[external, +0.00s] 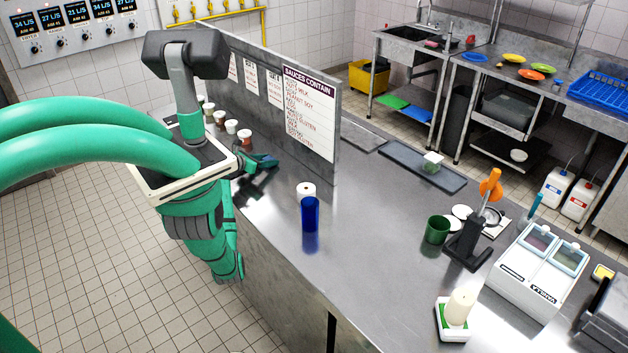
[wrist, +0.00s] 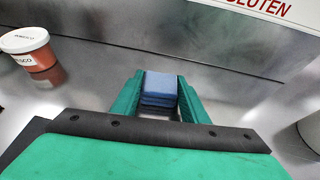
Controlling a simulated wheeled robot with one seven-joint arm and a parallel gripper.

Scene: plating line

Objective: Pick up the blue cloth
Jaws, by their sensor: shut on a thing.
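The blue cloth (wrist: 160,86) is a small folded stack with darker blue layers below its top. It sits between the two green fingers of my gripper (wrist: 158,98), which are shut on it. In the external view my gripper (external: 256,166) is at the left edge of the steel counter (external: 330,262), near the sauce sign. The cloth shows there only as a small blue patch (external: 266,158), partly hidden by the fingers. A dark reflection lies below on the counter; how high the cloth is held is hard to tell.
A steel partition (external: 325,95) with paper signs stands close behind my gripper. Several small sauce cups (external: 232,126) stand left of it; one cup (wrist: 26,48) is near in the wrist view. A blue cup (external: 310,215) stands to the right. The counter's front middle is clear.

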